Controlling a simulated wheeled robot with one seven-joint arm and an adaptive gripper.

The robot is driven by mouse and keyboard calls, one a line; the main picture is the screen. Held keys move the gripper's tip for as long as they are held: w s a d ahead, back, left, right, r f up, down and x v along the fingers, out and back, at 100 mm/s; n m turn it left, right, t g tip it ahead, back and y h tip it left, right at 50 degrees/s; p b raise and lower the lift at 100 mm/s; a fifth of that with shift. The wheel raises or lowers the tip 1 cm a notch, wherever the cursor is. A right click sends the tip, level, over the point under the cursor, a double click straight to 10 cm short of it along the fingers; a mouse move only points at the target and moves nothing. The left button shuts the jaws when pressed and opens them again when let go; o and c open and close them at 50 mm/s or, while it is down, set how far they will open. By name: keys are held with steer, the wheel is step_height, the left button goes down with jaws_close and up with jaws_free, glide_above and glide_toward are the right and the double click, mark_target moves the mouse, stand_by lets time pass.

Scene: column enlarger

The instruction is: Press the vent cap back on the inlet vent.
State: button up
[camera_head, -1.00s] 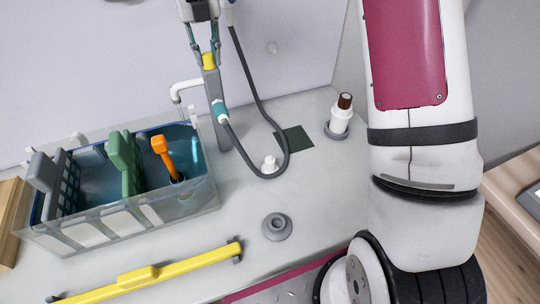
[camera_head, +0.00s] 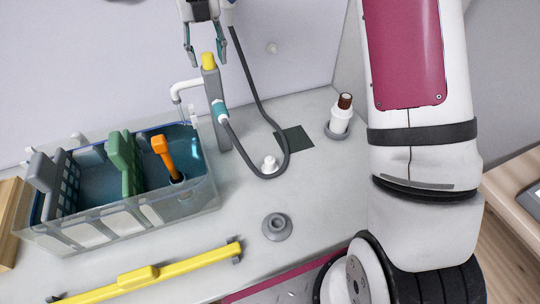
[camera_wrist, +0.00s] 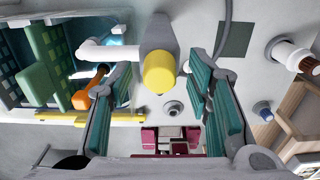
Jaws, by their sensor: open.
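The vent cap (camera_head: 209,60) looks to be the yellow piece on top of the grey post, which I take as the inlet vent (camera_head: 217,108). It sits upright there, with no gap that I can make out. The wrist view shows the yellow cap (camera_wrist: 160,72) from above on the post's grey body (camera_wrist: 157,33). My gripper (camera_head: 207,62) is open above the post, its two teal-padded fingers on either side of the cap and apart from it. In the wrist view my gripper (camera_wrist: 160,66) shows clear room on both sides of the cap.
A white spout (camera_head: 184,85) and a dark hose (camera_head: 252,90) join the post. A clear tank (camera_head: 120,218) holds dividers and an orange-handled tool (camera_head: 160,146). A brown-capped bottle (camera_head: 341,113), white fitting (camera_head: 270,164), grey round base (camera_head: 277,227) and yellow bar (camera_head: 190,263) stand around.

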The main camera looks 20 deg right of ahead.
steer(key=shift+r+p, duration=0.45)
steer(key=shift+r, duration=3.5)
step_height(320, 180, up, 11)
steer(key=s+r+m+t+h, duration=0.2)
steer(key=s+r+m, duration=0.2)
steer(key=s+m, duration=0.5)
steer(key=s+d+f+m+t, duration=0.1)
steer(key=s+d+f+m, duration=0.2)
steer(key=s+m, duration=0.6)
steer(key=s+d+f+m+t+y, duration=0.1)
steer(key=s+d+f+m, duration=0.3)
steer(key=s+f+m, duration=0.3)
steer(key=s+d+f+m+t+y, duration=0.1)
steer(key=s+d+f+m, duration=0.2)
steer(key=s+m, duration=0.7)
step_height(320, 180, down, 2)
steer(key=shift+s+d+f+m, duration=0.15)
steer(key=shift+s+d+m, duration=0.2)
steer(key=shift+m, duration=0.15)
